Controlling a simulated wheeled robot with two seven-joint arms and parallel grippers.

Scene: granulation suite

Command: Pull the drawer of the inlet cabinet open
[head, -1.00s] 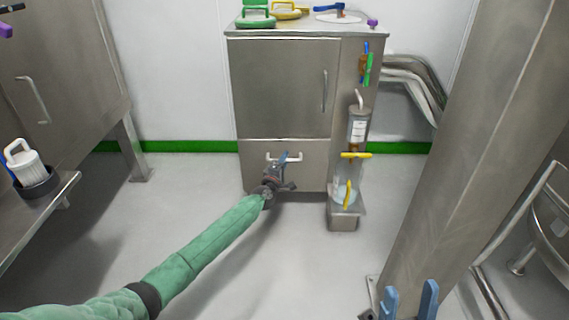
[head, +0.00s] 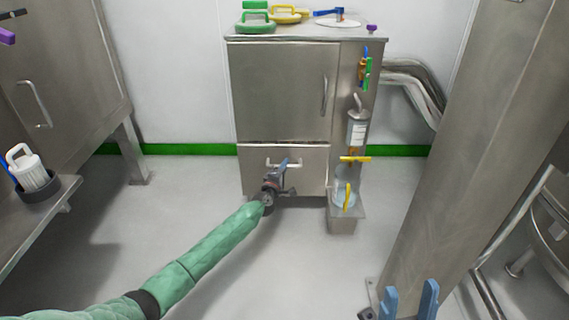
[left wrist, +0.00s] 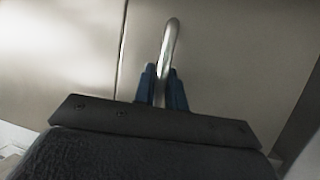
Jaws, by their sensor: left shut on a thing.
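The inlet cabinet (head: 278,90) is a steel box against the back wall with a door above and a drawer (head: 313,180) below. In the left wrist view the blue fingers (left wrist: 161,80) sit on both sides of the handle bar (left wrist: 170,40). My right gripper (head: 410,292) is open and empty at the bottom right, far from the cabinet.
A steel column (head: 460,150) stands at the right. A small ledge (head: 343,222) with a clear vessel juts out beside the drawer. A steel bench (head: 50,205) is at the left. The floor before the drawer is clear apart from my arm.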

